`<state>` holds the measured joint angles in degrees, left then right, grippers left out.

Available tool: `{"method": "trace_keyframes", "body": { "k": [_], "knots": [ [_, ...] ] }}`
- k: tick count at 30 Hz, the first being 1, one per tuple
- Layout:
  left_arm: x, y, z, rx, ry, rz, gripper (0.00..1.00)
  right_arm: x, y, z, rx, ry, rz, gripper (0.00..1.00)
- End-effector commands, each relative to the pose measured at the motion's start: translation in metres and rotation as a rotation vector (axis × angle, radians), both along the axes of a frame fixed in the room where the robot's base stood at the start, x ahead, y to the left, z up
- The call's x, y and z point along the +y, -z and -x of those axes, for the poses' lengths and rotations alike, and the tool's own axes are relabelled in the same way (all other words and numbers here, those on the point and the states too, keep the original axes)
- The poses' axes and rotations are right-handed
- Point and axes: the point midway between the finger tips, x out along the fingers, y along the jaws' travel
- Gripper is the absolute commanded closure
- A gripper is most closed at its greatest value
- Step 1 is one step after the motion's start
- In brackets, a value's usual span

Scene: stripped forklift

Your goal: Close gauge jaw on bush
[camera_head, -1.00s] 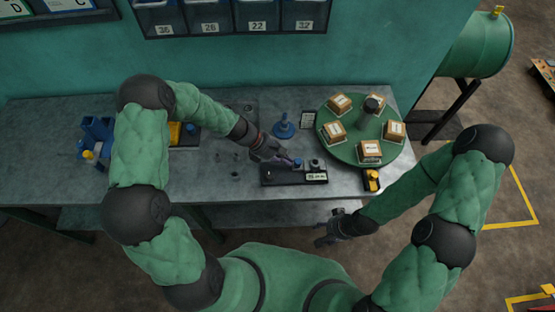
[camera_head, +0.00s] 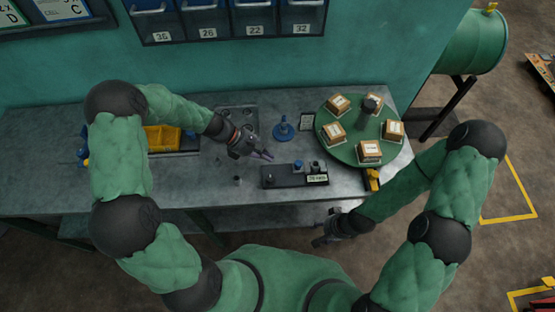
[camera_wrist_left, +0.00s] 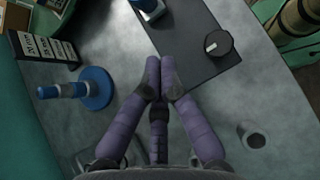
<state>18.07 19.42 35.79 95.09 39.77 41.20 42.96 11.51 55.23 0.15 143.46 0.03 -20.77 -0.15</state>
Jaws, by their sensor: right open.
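A dark rectangular fixture (camera_head: 285,181) lies on the bench, with a blue piece (camera_head: 298,164), dark round parts and a white label on it. I cannot tell which part is the gauge jaw or the bush. In the left wrist view the fixture (camera_wrist_left: 190,65) carries a black knob (camera_wrist_left: 218,43) with a white mark and a blue piece (camera_wrist_left: 151,9). My left gripper (camera_head: 270,157) is just behind the fixture's left part; its purple fingertips (camera_wrist_left: 160,72) are together, with nothing visible between them. My right gripper (camera_head: 321,238) is open and empty before the bench's front edge.
A blue round-based stand (camera_head: 283,128) is behind the fixture. A green turntable (camera_head: 345,150) with several boxes is on the right, with a yellow and black tool (camera_head: 373,179) in front. A small grey cylinder (camera_head: 237,181) stands left of the fixture. A yellow bin (camera_head: 163,139) is further left.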

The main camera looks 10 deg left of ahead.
Motion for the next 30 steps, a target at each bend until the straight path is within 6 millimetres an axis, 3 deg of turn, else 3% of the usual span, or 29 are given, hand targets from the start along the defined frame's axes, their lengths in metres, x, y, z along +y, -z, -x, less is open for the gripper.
{"method": "trace_keyframes", "body": {
  "k": [3,10,30],
  "knots": [
    [0.018,-0.017,0.001,-0.003,-0.001,-0.002,1.0,-0.001,-0.002,0.0,0.0,0.002,0.0,0.46],
    [0.037,-0.037,0.002,-0.001,-0.001,-0.002,1.0,0.0,-0.003,-0.001,0.0,0.002,0.0,0.46],
    [0.042,-0.041,0.003,-0.001,-0.001,-0.003,1.0,0.0,-0.004,0.0,0.0,0.002,0.0,0.46]
  ]
}}
